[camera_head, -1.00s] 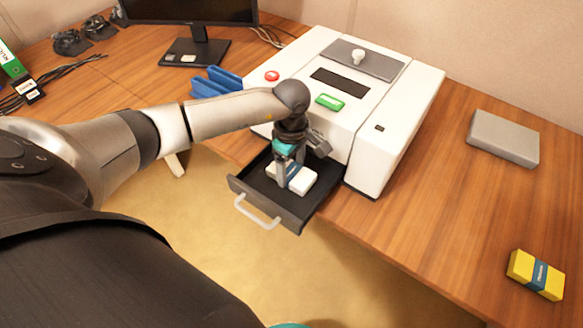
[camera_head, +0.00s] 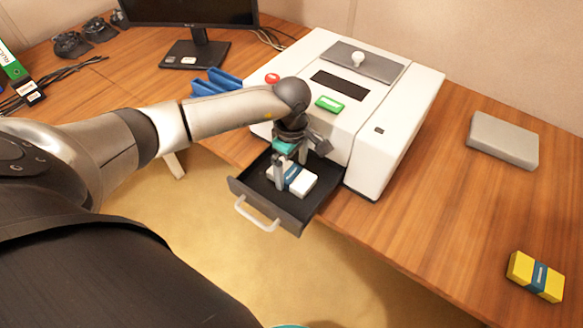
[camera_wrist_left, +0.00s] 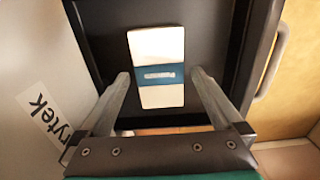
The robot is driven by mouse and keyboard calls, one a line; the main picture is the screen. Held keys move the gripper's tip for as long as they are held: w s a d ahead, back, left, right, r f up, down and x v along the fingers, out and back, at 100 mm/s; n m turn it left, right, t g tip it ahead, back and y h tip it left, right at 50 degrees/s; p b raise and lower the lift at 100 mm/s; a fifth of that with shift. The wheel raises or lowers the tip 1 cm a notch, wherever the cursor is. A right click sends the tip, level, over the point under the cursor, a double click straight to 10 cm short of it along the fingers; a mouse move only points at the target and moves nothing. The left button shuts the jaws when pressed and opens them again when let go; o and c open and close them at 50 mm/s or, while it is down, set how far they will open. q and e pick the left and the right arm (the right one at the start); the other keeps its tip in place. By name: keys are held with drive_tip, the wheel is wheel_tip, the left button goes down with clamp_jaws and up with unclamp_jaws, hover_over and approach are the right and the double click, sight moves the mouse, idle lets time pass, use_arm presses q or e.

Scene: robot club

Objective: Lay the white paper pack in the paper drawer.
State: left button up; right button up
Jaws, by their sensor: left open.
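The white paper pack (camera_head: 303,185) with a blue band lies flat in the open black paper drawer (camera_head: 294,211) of the white machine. It also shows in the left wrist view (camera_wrist_left: 160,46), flat on the dark drawer floor. My left gripper (camera_head: 292,181) is over the drawer, with its fingers at the pack in the head view. In the left wrist view its two fingers (camera_wrist_left: 161,82) are spread apart, one on each side of the pack's lower part, with gaps between. My right gripper is not in view.
The white machine (camera_head: 400,135) stands behind the drawer, with a green button (camera_head: 330,103) and a red button (camera_head: 272,78). A yellow pack (camera_head: 535,277) and a grey box (camera_head: 503,139) lie on the table at right. A blue holder (camera_head: 216,82) stands left of the machine.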

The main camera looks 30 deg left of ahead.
sight(292, 174)
use_arm(q)
wheel_tip(292, 174, up, 11)
drive_tip(key=p, duration=0.1)
idle(0.3)
